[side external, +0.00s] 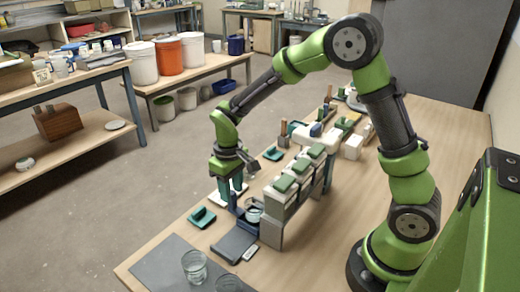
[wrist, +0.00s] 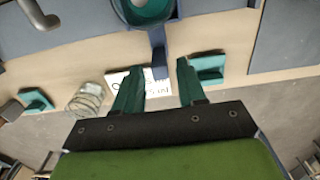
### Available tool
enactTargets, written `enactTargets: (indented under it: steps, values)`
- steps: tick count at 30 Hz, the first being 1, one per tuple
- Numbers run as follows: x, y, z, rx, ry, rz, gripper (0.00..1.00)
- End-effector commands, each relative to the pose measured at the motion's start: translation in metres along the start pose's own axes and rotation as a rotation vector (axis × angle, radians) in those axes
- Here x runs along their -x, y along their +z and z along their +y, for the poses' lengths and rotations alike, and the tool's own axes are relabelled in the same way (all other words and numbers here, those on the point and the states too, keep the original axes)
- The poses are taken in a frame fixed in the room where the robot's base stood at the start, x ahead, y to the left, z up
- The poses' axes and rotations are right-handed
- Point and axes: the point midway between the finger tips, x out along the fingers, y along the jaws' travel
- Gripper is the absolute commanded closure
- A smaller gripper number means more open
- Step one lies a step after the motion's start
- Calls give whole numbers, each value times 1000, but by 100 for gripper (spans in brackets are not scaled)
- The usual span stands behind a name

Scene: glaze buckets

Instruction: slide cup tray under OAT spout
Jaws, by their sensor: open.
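My gripper (side external: 235,196) points down beside the front of a row of dispensers (side external: 290,183) with green lids. In the wrist view its two teal fingers (wrist: 159,68) are open on either side of a dark blue handle (wrist: 158,48), with gaps. The handle joins a round teal holder (wrist: 126,14) with a clear cup (wrist: 150,10) in it, cut off by the top edge. The cup (side external: 254,214) also shows in the side view near the dispensers' front end. The spouts are mostly hidden. A white label (wrist: 150,87) lies behind the fingers; its text is only partly readable.
A clear glass (wrist: 88,99) and teal blocks (wrist: 208,69) lie near the fingers in the wrist view. In the side view, a dark flat plate (side external: 234,247) and a grey mat (side external: 160,270) with glasses (side external: 195,264) are at the table's near end.

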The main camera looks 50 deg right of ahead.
Motion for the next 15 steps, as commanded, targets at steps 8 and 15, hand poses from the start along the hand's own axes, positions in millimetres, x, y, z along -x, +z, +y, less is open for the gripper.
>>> enactTargets:
  steps: [8, 15]
  values:
    - [35, -1, 0, 1, 0, 4, 60]
    - [58, 0, 0, 0, 1, 1, 60]
